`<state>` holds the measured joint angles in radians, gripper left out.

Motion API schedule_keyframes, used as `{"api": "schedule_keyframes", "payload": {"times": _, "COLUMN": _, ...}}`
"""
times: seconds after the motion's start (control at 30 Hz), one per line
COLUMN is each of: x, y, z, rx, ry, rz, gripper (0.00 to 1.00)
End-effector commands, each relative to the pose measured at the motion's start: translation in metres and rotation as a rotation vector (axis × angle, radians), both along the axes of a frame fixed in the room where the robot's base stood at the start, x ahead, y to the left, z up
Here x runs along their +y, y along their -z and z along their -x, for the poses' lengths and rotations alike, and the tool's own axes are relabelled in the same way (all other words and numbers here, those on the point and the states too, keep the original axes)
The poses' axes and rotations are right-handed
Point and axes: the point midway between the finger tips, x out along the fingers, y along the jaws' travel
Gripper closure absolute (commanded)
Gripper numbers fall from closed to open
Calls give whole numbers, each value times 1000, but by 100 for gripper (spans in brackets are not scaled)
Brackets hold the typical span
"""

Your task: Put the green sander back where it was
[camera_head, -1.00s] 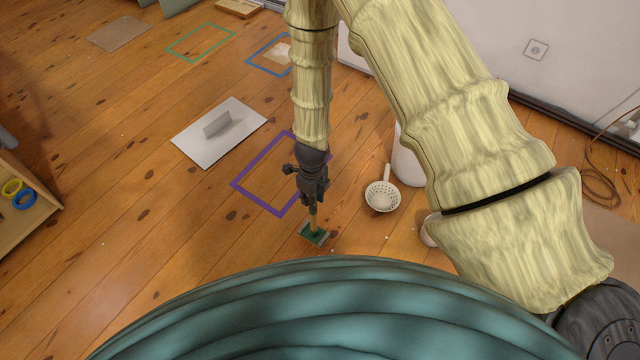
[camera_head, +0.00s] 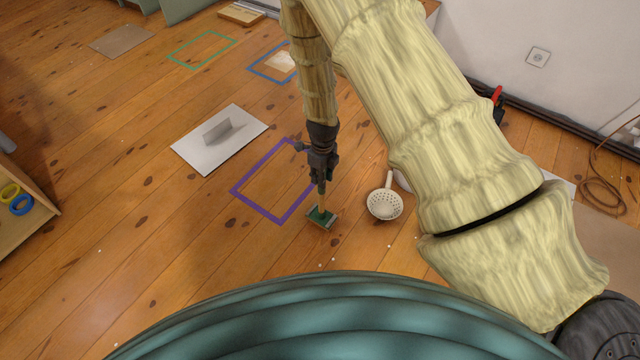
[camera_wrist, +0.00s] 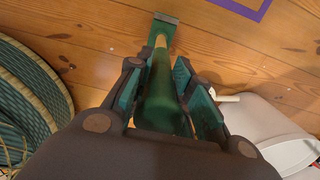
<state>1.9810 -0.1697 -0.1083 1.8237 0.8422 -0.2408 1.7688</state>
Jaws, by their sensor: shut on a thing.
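The green sander (camera_head: 321,218) has a flat green head and a long handle, green at the grip and wood-coloured nearer the head. My gripper (camera_head: 322,183) is shut on the handle, with the head hanging down close to the floor. I cannot tell whether the head touches the floor. In the wrist view the sander's handle (camera_wrist: 160,98) lies between the fingers of my gripper (camera_wrist: 157,68), and the head is at the top. A purple floor outline (camera_head: 257,207) is just left of the sander; the head shows outside it. My arm hides its right part.
A white perforated skimmer (camera_head: 384,205) lies right of the sander. A white trowel-like plate (camera_head: 195,149) lies left. A green outline (camera_head: 215,54) is empty; a blue outline (camera_head: 262,75) holds a pale piece. A shelf (camera_head: 25,225) stands at left. Bare floor lies front left.

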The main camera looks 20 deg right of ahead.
Motion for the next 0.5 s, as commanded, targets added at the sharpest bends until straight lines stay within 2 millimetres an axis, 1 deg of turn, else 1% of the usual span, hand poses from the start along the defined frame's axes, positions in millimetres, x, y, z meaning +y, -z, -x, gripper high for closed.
{"api": "schedule_keyframes", "payload": {"times": 0.03, "x": 1, "y": 8, "z": 2, "rx": 3, "ry": 0, "rz": -1, "gripper": 100}}
{"api": "schedule_keyframes", "payload": {"times": 0.27, "x": 1, "y": 30, "z": 3, "rx": 4, "ry": 1, "rz": -2, "gripper": 100}}
{"api": "schedule_keyframes", "payload": {"times": 0.37, "x": 1, "y": 34, "z": 2, "rx": 3, "ry": 1, "rz": -2, "gripper": 100}}
{"api": "schedule_keyframes", "payload": {"times": 0.5, "x": 1, "y": 34, "z": 2, "rx": 3, "ry": 0, "rz": -2, "gripper": 100}}
